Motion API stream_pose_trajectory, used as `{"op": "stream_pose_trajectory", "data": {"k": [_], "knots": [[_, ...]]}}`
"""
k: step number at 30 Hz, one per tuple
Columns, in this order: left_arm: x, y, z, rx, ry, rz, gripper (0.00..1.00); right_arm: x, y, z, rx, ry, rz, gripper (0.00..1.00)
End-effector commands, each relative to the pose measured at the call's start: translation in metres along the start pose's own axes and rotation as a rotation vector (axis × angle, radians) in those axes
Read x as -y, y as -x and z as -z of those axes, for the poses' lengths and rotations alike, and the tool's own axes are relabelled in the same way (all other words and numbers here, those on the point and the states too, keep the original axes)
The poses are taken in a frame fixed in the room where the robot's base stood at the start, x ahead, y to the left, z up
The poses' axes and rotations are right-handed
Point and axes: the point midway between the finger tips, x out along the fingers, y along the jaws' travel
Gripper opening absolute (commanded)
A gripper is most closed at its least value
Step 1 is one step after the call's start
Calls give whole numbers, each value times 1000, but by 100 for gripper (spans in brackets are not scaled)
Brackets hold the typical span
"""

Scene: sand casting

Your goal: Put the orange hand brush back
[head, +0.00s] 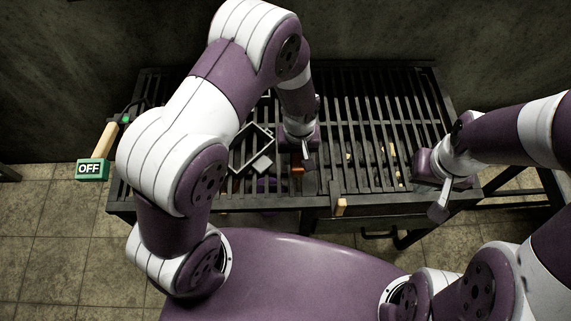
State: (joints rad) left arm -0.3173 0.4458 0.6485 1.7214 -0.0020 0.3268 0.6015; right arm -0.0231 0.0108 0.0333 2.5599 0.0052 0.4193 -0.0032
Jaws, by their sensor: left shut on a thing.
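The orange hand brush (297,169) shows only as a small orange patch over the slatted grate, just below my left gripper. Most of it is hidden or too small to make out. My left gripper (305,153) points down over the middle of the grate and is shut on the brush. My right gripper (438,208) hangs at the right edge of the grate, away from the brush. Its fingers are too small and dark to tell whether they are open or shut.
The black slatted grate table (370,118) stands against a dark wall. A light wooden piece (341,206) is at the front edge. A green OFF sign (92,169) is at left.

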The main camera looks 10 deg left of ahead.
Motion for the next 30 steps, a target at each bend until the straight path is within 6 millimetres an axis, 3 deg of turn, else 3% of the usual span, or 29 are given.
{"op": "stream_pose_trajectory", "data": {"k": [4, 12, 24, 25, 30], "knots": [[25, -14, 2, 0, 1, 0, 14, 0, 2, 0, 0, 0, 0, 0], [29, -55, 2, 1, -3, 0, 14, 0, 2, 0, 0, 0, 0, 0], [29, -62, 2, -1, -3, -1, 14, 0, -1, 0, 0, 0, 0, 0], [29, -61, 2, -1, -3, -1, 52, 0, 0, 0, 0, 0, 0, 0], [29, -61, 2, -1, -2, -1, 53, 0, 0, 0, 0, 0, 0, 0]]}}
